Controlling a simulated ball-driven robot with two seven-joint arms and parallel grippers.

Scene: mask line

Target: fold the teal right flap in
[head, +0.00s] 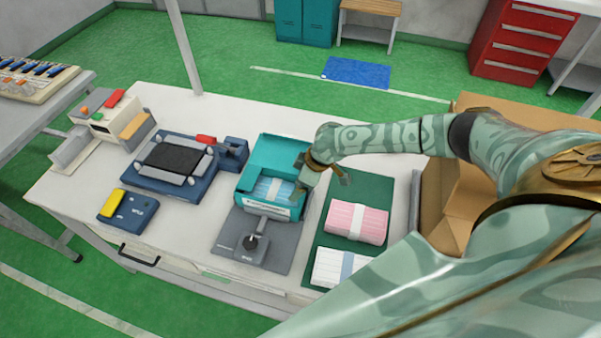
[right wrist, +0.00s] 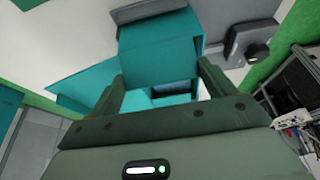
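The teal box (head: 285,150) stands on a grey fixture in the middle of the table in the head view. A blue mask stack (head: 272,188) with a pale band shows inside it. My right gripper (head: 325,182) is at the box's right side; the arm partly hides that side, and I cannot make out the right flap clearly in the head view. In the right wrist view a teal panel (right wrist: 160,50) lies beyond the fingers of my right gripper (right wrist: 162,88). The fingers are wide apart, with no panel visibly clamped. My left gripper is not in view.
A dark green mat (head: 365,188) right of the box holds a pink mask stack (head: 357,221) and a white one (head: 340,267). A lever (head: 253,240) stands in front of the box. A blue fixture (head: 172,165) lies left. A cardboard box (head: 448,200) stands at the right.

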